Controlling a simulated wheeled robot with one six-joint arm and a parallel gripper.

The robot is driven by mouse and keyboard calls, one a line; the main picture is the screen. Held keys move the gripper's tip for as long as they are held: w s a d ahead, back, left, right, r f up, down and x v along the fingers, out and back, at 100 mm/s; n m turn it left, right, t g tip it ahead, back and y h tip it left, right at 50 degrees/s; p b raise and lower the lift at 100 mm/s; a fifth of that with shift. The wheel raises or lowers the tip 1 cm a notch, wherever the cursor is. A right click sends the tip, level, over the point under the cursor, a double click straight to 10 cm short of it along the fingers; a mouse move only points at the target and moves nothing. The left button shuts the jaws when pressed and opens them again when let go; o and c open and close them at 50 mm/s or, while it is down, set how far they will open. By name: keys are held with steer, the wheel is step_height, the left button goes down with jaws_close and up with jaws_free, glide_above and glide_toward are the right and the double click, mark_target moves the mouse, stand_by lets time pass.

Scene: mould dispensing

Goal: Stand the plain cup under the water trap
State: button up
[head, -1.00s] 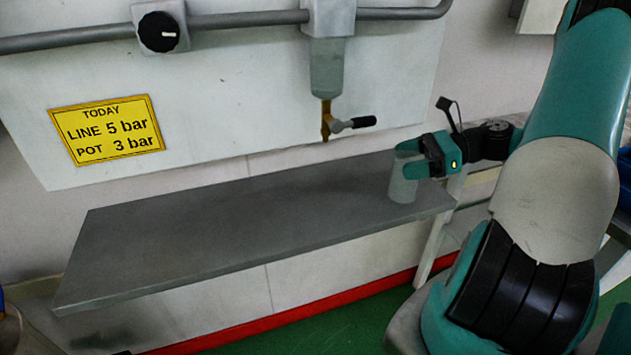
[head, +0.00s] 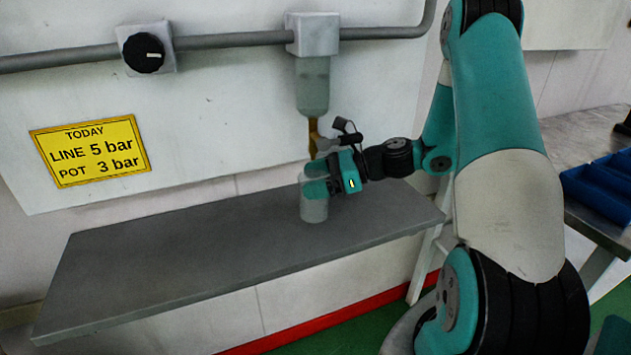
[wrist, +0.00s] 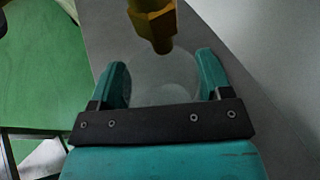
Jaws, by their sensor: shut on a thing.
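The plain cup (head: 314,208) is pale, grey and see-through, and looks upright at the grey shelf. My gripper (head: 318,188) is shut around its upper part from the right. In the wrist view the cup (wrist: 165,80) shows between the two fingers of my gripper (wrist: 166,85). The water trap (head: 312,85) is a grey-green bowl with a brass drain below it. In the head view the cup is beneath this drain. In the wrist view the brass drain tip (wrist: 153,22) overlaps the cup's far rim. I cannot tell whether the cup's base touches the shelf.
The grey shelf (head: 170,260) is clear to the left of the cup. A pipe (head: 230,40) with a black knob (head: 143,53) runs above a yellow sign (head: 90,151). Blue bins (head: 600,185) stand at the right. The drain's lever is partly hidden behind my gripper.

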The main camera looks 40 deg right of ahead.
steer(key=shift+f, duration=0.2)
steer(key=shift+f, duration=0.2)
steer(key=o, duration=0.9)
steer(key=shift+d, duration=0.1)
steer(key=shift+r, duration=0.2)
steer(key=v, duration=1.2)
steer(key=shift+s+p, duration=0.1)
steer(key=shift+p, duration=0.3)
